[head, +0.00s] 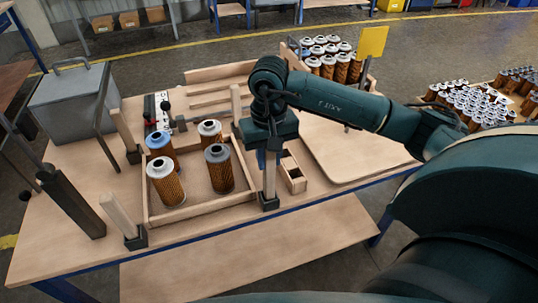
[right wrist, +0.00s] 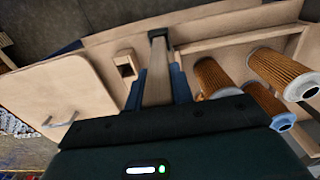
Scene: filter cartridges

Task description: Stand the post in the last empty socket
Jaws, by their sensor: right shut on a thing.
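My right gripper (head: 269,152) is shut on an upright wooden post (head: 269,178) at the tray's front right corner. The post's lower end meets a black socket (head: 269,202); I cannot tell how deep it sits. In the right wrist view the post (right wrist: 157,75) runs between the blue fingers (right wrist: 157,92) to the dark socket (right wrist: 160,33). Other posts stand at front left (head: 119,215), in a black socket (head: 137,239), at back left (head: 123,130), in a socket (head: 133,156), and at back right (head: 235,103), its foot hidden. My left gripper is out of view.
A wooden tray (head: 205,212) holds several filter cartridges (head: 167,183) between the posts. Right of the held post are a small wooden block (head: 293,178) with a square hole and a pale board (head: 362,160). A grey box (head: 70,103) stands at left. The bench front is clear.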

